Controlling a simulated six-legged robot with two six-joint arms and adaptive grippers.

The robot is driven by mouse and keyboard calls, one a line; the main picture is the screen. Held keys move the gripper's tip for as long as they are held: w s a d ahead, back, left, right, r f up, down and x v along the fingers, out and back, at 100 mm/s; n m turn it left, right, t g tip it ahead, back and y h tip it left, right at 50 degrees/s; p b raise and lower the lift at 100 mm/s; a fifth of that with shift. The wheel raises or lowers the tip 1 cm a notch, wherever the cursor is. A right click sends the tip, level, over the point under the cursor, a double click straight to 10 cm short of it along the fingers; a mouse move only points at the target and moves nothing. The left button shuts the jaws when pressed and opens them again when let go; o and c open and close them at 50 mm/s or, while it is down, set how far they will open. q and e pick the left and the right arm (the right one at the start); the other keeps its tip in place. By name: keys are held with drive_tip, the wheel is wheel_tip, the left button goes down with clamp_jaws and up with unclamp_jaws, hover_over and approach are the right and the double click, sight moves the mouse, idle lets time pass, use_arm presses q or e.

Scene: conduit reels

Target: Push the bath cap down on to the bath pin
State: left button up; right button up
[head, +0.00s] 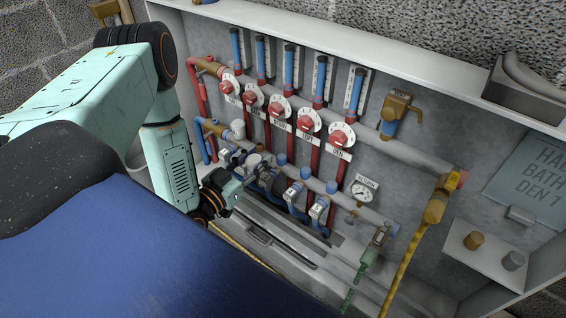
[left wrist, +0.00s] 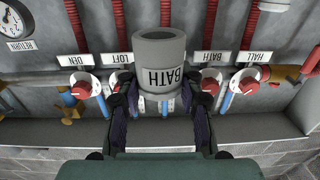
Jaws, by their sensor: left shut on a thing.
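My left gripper (head: 262,178) reaches in from the left to the lower pipe rail. It is shut on the bath cap (left wrist: 160,58), a grey hollow cylinder lettered BATH, which stands between the two fingers in the left wrist view. In the head view the grey cap (head: 254,159) shows small at the fingers, in front of the lower rail. The bath pin cannot be made out; the cap and gripper cover that part. I cannot tell whether cap and pin touch. My right gripper is not in view.
A row of red-and-white dials (head: 276,106) sits above the lower rail. A gauge (head: 361,191) and a yellow hose (head: 407,255) are to the right. The cabinet floor lies below.

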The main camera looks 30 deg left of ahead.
use_arm(q)
drive_tip(key=a+f+n+y+b, duration=0.2)
drive_tip(key=a+f+n+y, duration=0.15)
drive_tip(key=a, duration=0.65)
drive_tip(key=shift+m+y, duration=0.35)
drive_tip(key=shift+m, duration=0.1)
drive_tip(key=w+b, duration=0.1)
drive_tip(key=w, duration=0.3)
drive_tip(key=w+b, duration=0.1)
drive_tip(key=w, duration=0.1)
drive_tip(key=shift+d+f+b, duration=0.2)
drive_tip(key=shift+f+b, duration=0.05)
drive_tip(key=shift+b, duration=0.05)
drive_tip(key=shift+w+d+r+b, duration=0.15)
drive_tip(key=shift+w+b, duration=0.3)
drive_tip(key=shift+w, duration=0.35)
drive_tip(key=shift+w+d+f+b, duration=0.15)
drive_tip(key=shift+w+b, duration=0.5)
drive_tip(key=shift+w, duration=0.6)
drive_tip(key=shift+w+f+b, duration=0.15)
drive_tip(key=shift+w+b, duration=0.5)
drive_tip(key=shift+w, duration=0.9)
